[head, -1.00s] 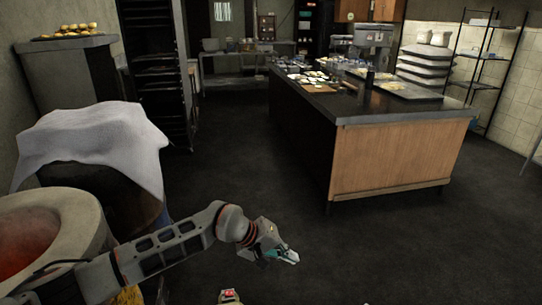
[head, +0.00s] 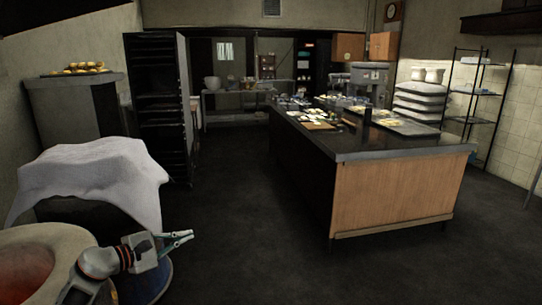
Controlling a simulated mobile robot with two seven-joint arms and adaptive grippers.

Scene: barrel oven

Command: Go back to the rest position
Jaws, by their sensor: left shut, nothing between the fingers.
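My left gripper (head: 191,235) is at the lower left of the head view, beside the round barrel oven (head: 72,240). Its fingers are shut with nothing between them, and they point to the right. My left forearm comes up from the bottom edge in front of the oven's rim. The oven's opening glows red at the far lower left. My right gripper is not in the picture.
A white cloth (head: 95,178) drapes over a dark form behind the oven. A counter (head: 393,198) with a dark top and several items stands at the right. A tall rack (head: 158,110) stands behind left. The floor between is clear.

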